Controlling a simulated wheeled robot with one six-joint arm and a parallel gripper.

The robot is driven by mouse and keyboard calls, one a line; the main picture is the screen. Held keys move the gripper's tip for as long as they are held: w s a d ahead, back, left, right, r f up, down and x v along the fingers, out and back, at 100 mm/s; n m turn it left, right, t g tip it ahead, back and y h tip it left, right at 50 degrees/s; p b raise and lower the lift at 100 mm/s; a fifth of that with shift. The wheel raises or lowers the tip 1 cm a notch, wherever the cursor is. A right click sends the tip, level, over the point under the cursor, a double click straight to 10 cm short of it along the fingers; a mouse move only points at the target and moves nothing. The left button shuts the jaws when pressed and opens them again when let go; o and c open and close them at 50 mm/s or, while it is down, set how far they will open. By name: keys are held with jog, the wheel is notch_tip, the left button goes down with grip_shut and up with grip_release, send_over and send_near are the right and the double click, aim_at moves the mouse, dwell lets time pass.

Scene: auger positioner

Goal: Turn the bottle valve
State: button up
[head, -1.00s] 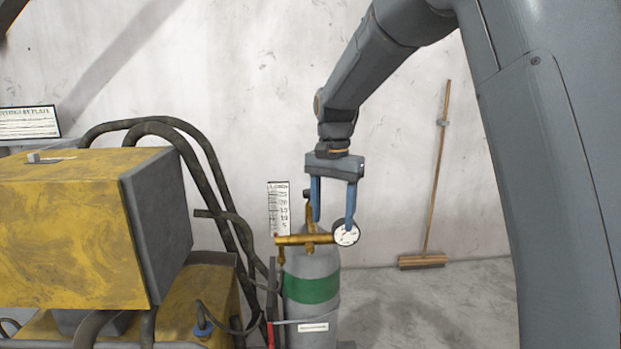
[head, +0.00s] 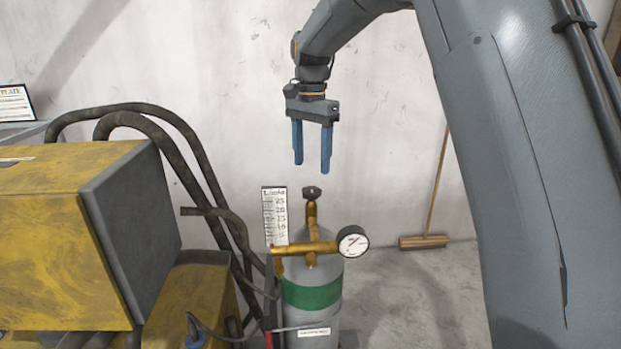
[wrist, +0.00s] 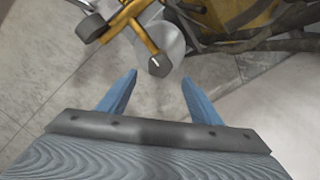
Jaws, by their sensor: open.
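The bottle valve (head: 312,193) is a dark knob on top of a brass stem, above the grey gas bottle (head: 331,272) with a green band. In the wrist view the valve (wrist: 159,66) shows as a dark knob with a light mark, just beyond the fingertips and between their lines. My gripper (head: 312,170) is open and empty, pointing down above the valve with a small gap. Its blue fingers also show in the wrist view (wrist: 159,76). A brass regulator (head: 305,247) with a round white gauge (head: 353,243) sits on the bottle's neck.
A yellow machine (head: 60,230) with dark hoses (head: 185,125) stands left of the bottle. A scale card (head: 275,215) stands behind the bottle. A broom (head: 425,241) leans on the wall at right.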

aim_at(311, 189)
jog(key=shift+f+p, duration=1.4)
jog(key=shift+f, duration=2.35)
jog(key=c, duration=1)
